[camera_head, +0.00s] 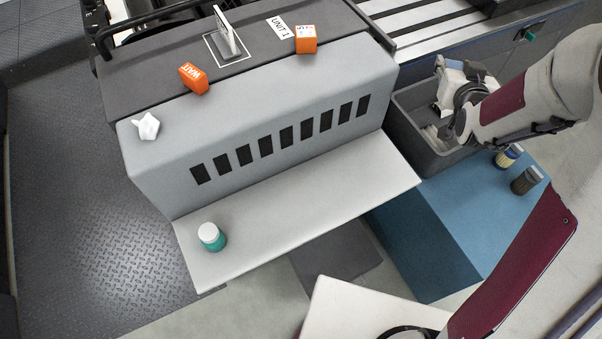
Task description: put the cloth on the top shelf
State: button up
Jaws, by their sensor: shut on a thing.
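A small white crumpled piece (146,126), which looks like a wadded cloth, lies on the left end of the grey unit's upper surface (165,157). My gripper (446,136) is far from it, at the right, pointing down into a dark grey bin (410,119). It is shut on a pale thing (431,135) at the bin's inside. The fingers and most of that thing are small and partly hidden, so I cannot tell for sure what it is. The unit's dark top shelf (140,78) is at the back, above the slotted front.
Orange blocks (192,79) (306,39) and an upright plate (226,32) stand on the unit's top. A teal jar with a white lid (211,237) stands on the front ledge (300,218). Two small jars (508,156) (526,180) stand on the blue box (440,220).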

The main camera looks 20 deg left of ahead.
jog(key=shift+n+y, duration=0.7)
jog(key=shift+y, duration=0.2)
jog(key=f, duration=0.1)
jog(key=d+f, duration=0.1)
jog(key=f, duration=0.1)
jog(key=d+f, duration=0.1)
jog(key=shift+s+f, duration=0.15)
jog(key=shift+f, duration=0.1)
jog(key=s+a+f+n+g+y, duration=0.3)
jog(key=s+a+n+g+y, duration=0.1)
jog(key=s+a, duration=0.3)
jog(key=s+a+f+n+g+y, duration=0.3)
jog(key=s+a+n+g+y, duration=0.1)
jog(key=s+a+n, duration=0.3)
jog(key=shift+s+y, duration=0.5)
jog(key=shift+y, duration=0.2)
jog(key=shift+f, duration=0.25)
send_over(368, 167)
jog(key=shift+f, duration=2.75)
jog(key=shift+s+f, duration=0.1)
jog(key=shift+f, duration=2)
